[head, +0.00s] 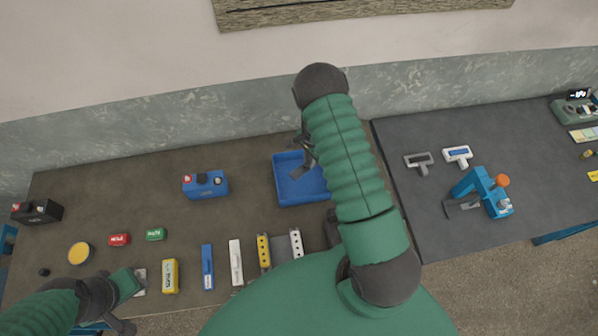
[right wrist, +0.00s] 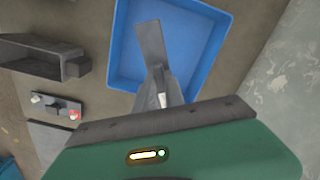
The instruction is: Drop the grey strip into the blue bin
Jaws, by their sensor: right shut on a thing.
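The blue bin (head: 285,168) stands on the brown table, partly hidden by my right arm in the head view. It also shows at the top of the right wrist view (right wrist: 216,35). My right gripper (head: 307,148) is over the bin, shut on the grey strip (right wrist: 150,42). The strip sticks out from the jaws above the bin's floor in the right wrist view. In the head view its small grey shape is hard to separate from the jaws. My left gripper (head: 122,325) is at the lower left edge, partly cut off, and its jaws are unclear.
Several strips, including a blue one (head: 207,267) and a white one (head: 235,262), lie along the table's front. A dark open box (right wrist: 35,55) is beside the bin. A blue-orange tool (head: 483,195) stands on the right table.

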